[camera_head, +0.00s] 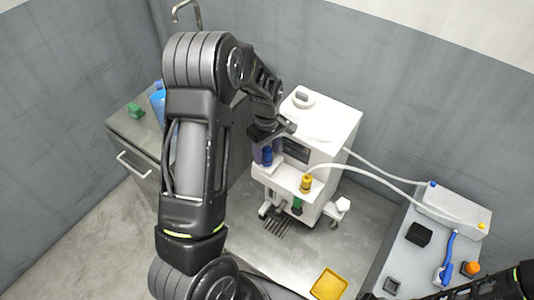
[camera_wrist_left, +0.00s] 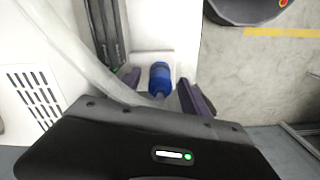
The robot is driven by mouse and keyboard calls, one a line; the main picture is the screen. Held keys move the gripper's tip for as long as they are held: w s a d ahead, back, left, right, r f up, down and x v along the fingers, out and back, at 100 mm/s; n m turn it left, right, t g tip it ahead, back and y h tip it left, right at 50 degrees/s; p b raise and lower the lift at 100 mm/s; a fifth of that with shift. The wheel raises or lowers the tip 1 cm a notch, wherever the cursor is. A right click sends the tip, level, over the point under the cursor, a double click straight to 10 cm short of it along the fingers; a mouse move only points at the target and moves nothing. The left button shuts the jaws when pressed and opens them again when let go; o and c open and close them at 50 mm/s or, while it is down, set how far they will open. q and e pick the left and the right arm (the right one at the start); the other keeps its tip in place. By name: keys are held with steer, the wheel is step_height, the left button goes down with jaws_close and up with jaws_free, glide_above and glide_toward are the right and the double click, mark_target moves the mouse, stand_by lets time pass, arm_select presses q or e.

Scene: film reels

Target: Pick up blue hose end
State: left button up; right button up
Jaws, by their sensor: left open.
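The blue hose end (camera_head: 267,156) stands upright on the front ledge of the white machine (camera_head: 325,125). In the left wrist view the blue hose end (camera_wrist_left: 159,78) shows between the two purple-grey fingers of my left gripper (camera_wrist_left: 163,92). In the head view my left gripper (camera_head: 265,147) is at the hose end, its fingers on either side. The gripper is open; I cannot tell whether a finger touches the hose end. My right arm enters at the bottom right corner, and its jaws cannot be made out.
A yellow hose end (camera_head: 306,183) stands on the same ledge, with a pale hose arching right to a white box (camera_head: 452,208). A grey side table (camera_head: 410,262) holds a black block and a blue tool. A yellow tray (camera_head: 329,284) lies lower down. A cabinet (camera_head: 135,130) stands left.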

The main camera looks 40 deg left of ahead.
arm_select(q)
steer(key=shift+c, duration=0.4)
jaws_close()
stand_by(0.4)
